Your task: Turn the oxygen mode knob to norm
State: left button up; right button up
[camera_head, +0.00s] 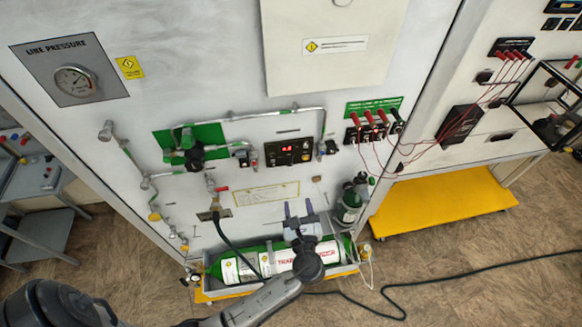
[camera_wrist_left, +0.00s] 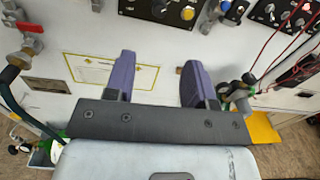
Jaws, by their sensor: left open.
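A small dark control panel (camera_head: 289,152) with a red display is set in the white wall above my left gripper. In the left wrist view the lower part of this panel (camera_wrist_left: 173,19) shows at the top edge, with a round silver-and-black knob (camera_wrist_left: 158,8) and a yellow button. I cannot read the knob's labels or tell its setting. My left gripper (camera_head: 298,209) is open and empty, with its two purple fingers apart. It is below the panel and not touching the knob. In the wrist view the open fingers (camera_wrist_left: 159,78) point up toward the panel. My right gripper is not in view.
A green cylinder (camera_head: 228,270) lies in a tray below the gripper. A yellow-bordered label (camera_head: 265,194) is on the wall below the panel.

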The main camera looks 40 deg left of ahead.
aim_at(290, 165)
pick_arm(q)
jog(key=shift+m, duration=0.3)
jog(key=p+x, duration=0.2)
jog(key=x, duration=1)
jog(key=shift+r+p, duration=0.1)
jog(key=shift+p, duration=0.2)
jog(key=shift+x, duration=0.95)
jog(key=shift+c, duration=0.5)
